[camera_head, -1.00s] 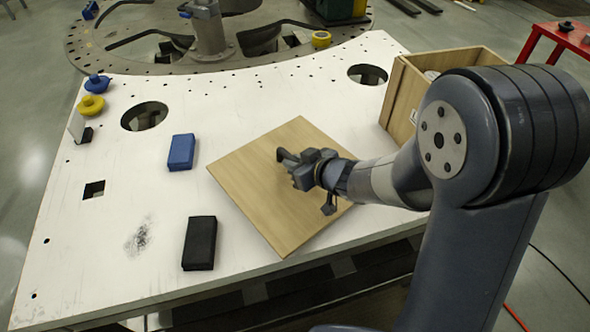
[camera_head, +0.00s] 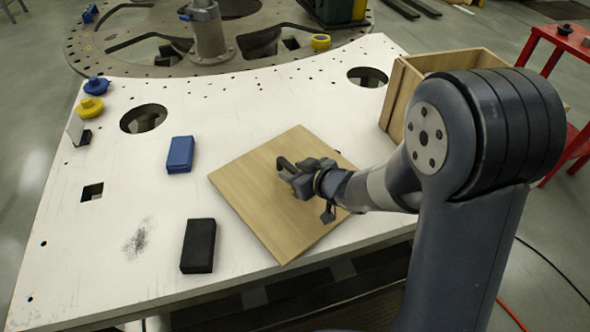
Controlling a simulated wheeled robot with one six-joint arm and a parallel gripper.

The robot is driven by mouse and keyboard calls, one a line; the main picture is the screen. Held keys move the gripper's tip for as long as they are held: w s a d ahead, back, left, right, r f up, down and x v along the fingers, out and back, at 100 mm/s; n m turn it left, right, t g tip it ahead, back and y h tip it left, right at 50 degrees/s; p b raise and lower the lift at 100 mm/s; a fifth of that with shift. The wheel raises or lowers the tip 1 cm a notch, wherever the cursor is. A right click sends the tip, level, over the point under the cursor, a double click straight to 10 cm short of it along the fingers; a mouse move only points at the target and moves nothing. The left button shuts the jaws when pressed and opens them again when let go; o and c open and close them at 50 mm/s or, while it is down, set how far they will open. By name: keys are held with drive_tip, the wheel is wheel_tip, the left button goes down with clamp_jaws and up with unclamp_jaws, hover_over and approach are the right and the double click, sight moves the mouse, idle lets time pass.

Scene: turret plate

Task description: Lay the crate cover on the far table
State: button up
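The crate cover, a flat square wooden panel (camera_head: 262,215), is over the right front part of the white table, its near corner close to the front edge. My gripper (camera_head: 288,170) is over the middle of the panel and appears shut on it. The gripper hides the grip point itself, and I cannot tell how high the panel is above the table. The open wooden crate (camera_head: 394,101) stands at the table's right rear, partly hidden by my arm. A red table (camera_head: 545,58) stands on the floor beyond, at the far right.
On the white table (camera_head: 65,240) are a blue block (camera_head: 180,154), a black block (camera_head: 198,246), and yellow (camera_head: 90,109) and blue (camera_head: 97,86) pieces at the left. The table has round holes. A round metal plate (camera_head: 125,60) with a post lies behind it.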

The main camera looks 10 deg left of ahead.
drive_tip(key=shift+r, duration=0.1)
drive_tip(key=shift+r, duration=0.2)
drive_tip(key=p+v, duration=0.1)
drive_tip(key=v, duration=1.1)
drive_tip(key=shift+f+p, duration=0.2)
drive_tip(key=shift+p, duration=0.2)
drive_tip(key=shift+d, duration=0.1)
